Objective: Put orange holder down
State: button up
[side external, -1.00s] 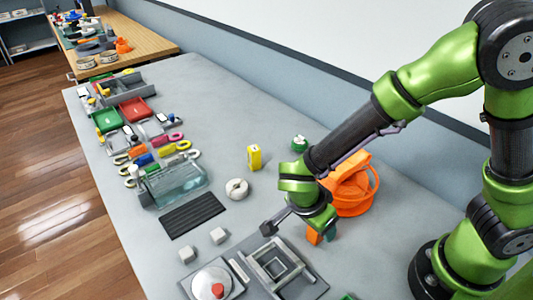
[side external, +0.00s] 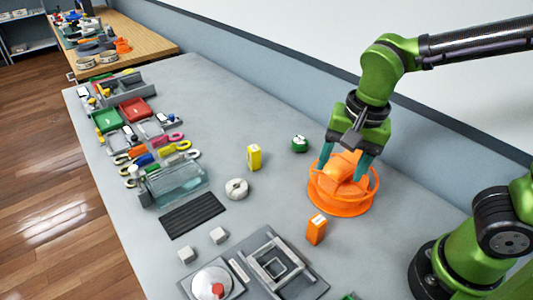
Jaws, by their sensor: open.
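The orange holder (side external: 341,207) is a round, basket-like piece with a low ring base and thin hoops. It rests on the grey table near the wall. A solid orange part (side external: 347,165) rises inside it. My gripper (side external: 344,164) points down over the holder, its two teal fingers apart on either side of that raised part. The jaws are open; I cannot tell whether the fingers touch the holder. A small orange box (side external: 316,229) with a pale top stands upright on the table just in front of it.
A green round piece (side external: 300,144), a yellow box (side external: 254,158) and a white ring (side external: 237,189) stand to the left. A grey square fixture (side external: 270,262) lies in front. A clear bin (side external: 176,185) and several coloured parts line the left edge. Table between is clear.

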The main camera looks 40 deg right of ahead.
jog(key=s+d+r+n+t+y, duration=0.1)
jog(key=s+d+r+n+t, duration=0.1)
jog(key=d+r+n+t, duration=0.3)
jog(key=shift+s+d+r+n+t, duration=0.15)
jog(key=shift+d+r+n+t, duration=0.15)
jog(key=shift+d+n, duration=0.65)
